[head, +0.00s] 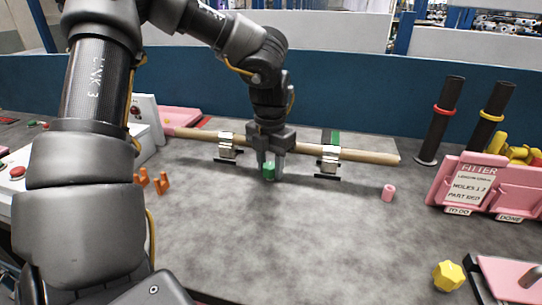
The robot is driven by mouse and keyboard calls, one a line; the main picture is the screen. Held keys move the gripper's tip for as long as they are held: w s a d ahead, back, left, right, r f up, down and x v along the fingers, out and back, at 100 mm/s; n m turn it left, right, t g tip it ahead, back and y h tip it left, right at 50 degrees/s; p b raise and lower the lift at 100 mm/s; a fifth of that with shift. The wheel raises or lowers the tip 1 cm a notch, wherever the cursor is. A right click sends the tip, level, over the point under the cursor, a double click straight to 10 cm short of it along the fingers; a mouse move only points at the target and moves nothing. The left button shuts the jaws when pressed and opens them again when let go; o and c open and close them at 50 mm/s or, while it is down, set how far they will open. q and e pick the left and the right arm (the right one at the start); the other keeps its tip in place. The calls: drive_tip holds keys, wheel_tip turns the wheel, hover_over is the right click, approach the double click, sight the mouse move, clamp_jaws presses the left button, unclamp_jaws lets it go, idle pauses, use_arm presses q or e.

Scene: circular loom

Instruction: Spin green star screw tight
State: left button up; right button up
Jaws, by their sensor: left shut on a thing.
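The green star screw (269,174) is small and sits between the fingertips of my left gripper (270,167), near the middle of the grey table. The gripper points down and is shut on the screw. It is in front of a long wooden rod (370,156), between two metal clamps, the left one (227,147) and the right one (329,158). The fingers hide part of the screw, and I cannot tell whether it touches the table. My right gripper is not in view.
A pink cylinder (388,193) and a yellow star knob (448,275) are on the right. Orange pieces (161,183) lie on the left. Two dark posts (440,120) (489,115) and a pink sign rack (440,190) stand at the right. The front middle of the table is clear.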

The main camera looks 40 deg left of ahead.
sight(270, 165)
use_arm(q)
drive_tip(key=m, duration=0.3)
drive_tip(key=o, duration=1)
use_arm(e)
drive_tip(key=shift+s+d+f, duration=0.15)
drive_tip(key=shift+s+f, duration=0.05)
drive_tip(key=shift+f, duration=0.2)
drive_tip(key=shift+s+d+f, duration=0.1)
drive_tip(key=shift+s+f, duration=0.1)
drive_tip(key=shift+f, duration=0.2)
use_arm(q)
wheel_tip(270, 165, up, 7)
drive_tip(key=p, duration=0.5)
drive_tip(key=shift+r+p, duration=0.1)
drive_tip(key=shift+p, duration=0.25)
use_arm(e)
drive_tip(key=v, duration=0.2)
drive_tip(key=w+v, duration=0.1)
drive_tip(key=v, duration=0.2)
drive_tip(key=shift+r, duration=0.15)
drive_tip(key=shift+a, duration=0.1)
